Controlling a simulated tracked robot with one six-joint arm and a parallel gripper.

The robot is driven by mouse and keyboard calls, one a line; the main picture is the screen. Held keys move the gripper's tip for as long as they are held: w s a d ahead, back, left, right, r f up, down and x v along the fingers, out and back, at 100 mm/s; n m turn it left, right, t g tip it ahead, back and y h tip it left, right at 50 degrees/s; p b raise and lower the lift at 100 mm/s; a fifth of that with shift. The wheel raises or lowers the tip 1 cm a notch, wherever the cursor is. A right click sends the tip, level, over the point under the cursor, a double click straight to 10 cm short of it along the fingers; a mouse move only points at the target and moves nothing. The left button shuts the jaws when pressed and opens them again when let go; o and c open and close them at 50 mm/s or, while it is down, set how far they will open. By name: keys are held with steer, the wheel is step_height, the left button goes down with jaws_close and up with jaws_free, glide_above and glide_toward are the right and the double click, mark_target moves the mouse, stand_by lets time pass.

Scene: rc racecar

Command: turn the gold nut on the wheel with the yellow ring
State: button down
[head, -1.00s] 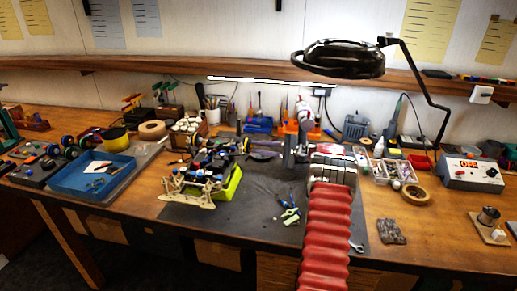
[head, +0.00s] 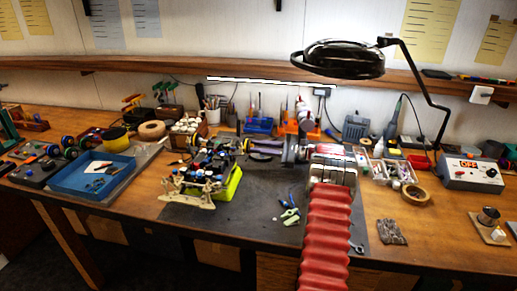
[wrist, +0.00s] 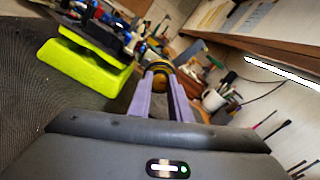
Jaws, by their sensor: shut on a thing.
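The RC racecar (head: 205,168) sits on a bright green stand (head: 232,184) on the dark mat, left of my arm. My gripper (head: 250,147) reaches in from the right to the car's far right wheel. In the wrist view, the two purple fingers of my gripper (wrist: 159,76) are close together with their tips at the wheel with the yellow ring (wrist: 160,69). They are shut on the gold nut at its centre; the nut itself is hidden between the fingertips. The green stand (wrist: 85,65) shows at upper left there.
A blue tray (head: 75,190) lies to the left. Pliers (head: 289,212) lie on the mat in front of the car. A lamp (head: 340,60) hangs over the back right. A power box (head: 468,174) and tape roll (head: 415,195) stand at right. The front mat is mostly clear.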

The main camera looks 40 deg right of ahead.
steer(key=m, duration=0.4)
steer(key=shift+f+m, duration=0.2)
steer(key=shift+m, duration=0.2)
steer(key=shift+d, duration=0.1)
steer(key=c, duration=1.6)
jaws_free()
steer(key=shift+r, duration=0.1)
steer(key=v, duration=1.3)
steer(key=shift+s+d, duration=0.3)
